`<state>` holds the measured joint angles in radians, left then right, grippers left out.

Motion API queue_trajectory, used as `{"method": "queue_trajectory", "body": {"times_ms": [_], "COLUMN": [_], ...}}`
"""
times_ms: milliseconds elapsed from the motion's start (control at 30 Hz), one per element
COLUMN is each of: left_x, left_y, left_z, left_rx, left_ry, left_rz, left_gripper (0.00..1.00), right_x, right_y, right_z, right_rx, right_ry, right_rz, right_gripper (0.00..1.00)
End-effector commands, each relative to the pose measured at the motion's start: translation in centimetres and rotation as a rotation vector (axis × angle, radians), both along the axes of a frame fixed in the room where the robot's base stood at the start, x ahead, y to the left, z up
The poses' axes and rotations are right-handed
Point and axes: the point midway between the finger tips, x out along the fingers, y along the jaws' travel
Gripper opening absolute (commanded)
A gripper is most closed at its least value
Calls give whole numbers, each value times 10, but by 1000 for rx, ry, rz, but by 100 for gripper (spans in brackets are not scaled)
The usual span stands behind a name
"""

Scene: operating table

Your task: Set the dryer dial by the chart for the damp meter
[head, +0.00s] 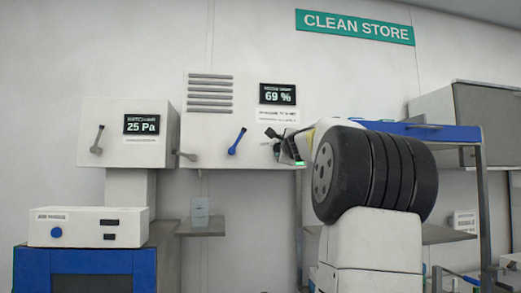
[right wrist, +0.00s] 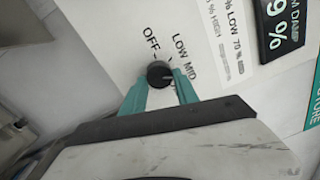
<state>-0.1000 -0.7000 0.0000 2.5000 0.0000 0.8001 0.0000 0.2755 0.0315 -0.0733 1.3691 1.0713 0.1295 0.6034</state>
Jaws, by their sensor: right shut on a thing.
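The dryer (head: 207,122) is a white wall box with vent slots, a blue lever and a damp meter (head: 278,95) reading 69 %. A small-print chart (head: 277,115) is below the meter; in the right wrist view the chart (right wrist: 226,42) shows LOW and HIGH lines. My right gripper (head: 288,146) is at the box's lower right. In the right wrist view its teal fingers are shut on the black dial (right wrist: 159,73), one on each side. OFF, LOW and MID are printed around the dial; the fingers hide further marks. I cannot tell the pointer's setting. My left gripper is not in view.
A second white box (head: 126,132) with a 25 Pa display and a grey lever hangs to the left. A white device (head: 88,227) with a blue knob stands on a blue cabinet below it. A small shelf (head: 202,226) juts out under the dryer.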

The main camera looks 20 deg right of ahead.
Motion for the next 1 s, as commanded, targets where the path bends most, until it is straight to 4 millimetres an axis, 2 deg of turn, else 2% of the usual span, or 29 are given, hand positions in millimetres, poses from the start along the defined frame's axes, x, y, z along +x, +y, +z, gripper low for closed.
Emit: {"method": "queue_trajectory", "body": {"times_ms": [167,200,300,667,767,1000], "left_x": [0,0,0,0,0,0], "left_y": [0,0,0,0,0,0], "left_z": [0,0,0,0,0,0], "left_rx": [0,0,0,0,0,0], "left_ry": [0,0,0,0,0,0], "left_rz": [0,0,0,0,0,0], "left_gripper": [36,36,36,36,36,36], "right_x": [0,0,0,-3,-14,-54], "right_y": [0,0,0,0,3,14], "right_z": [-2,-2,-2,0,0,-4], "right_rx": [0,0,0,-1,0,-1], "right_ry": [3,3,3,0,-1,0], "right_rz": [1,1,1,0,-1,0], "right_gripper": [0,38,58,58,58,58]}}
